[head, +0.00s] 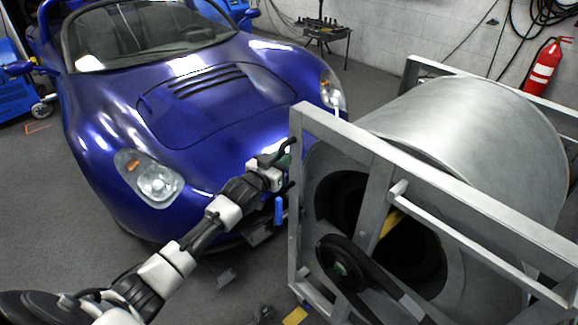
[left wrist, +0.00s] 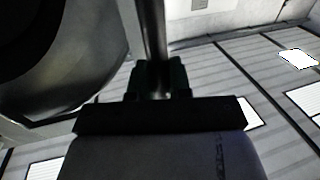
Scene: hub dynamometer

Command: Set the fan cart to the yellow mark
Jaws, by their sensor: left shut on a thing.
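The fan cart (head: 297,220) stands at the right in the head view, a grey metal frame around a large silver drum. My left gripper (head: 286,163) is at the cart's near left upright, beside the car's nose. It is shut on a slim upright bar (left wrist: 153,35), seen between its dark fingers in the left wrist view; the bar appears to belong to the cart. A yellow mark (head: 295,316) shows on the floor at the bottom edge, by the cart's lower left corner. My right gripper is not in view.
A blue sports car (head: 215,110) stands close to the cart's left. A red fire extinguisher (head: 543,66) hangs on the back wall, and a small tool table (head: 326,33) stands at the back. Dark floor (head: 75,215) is open at lower left.

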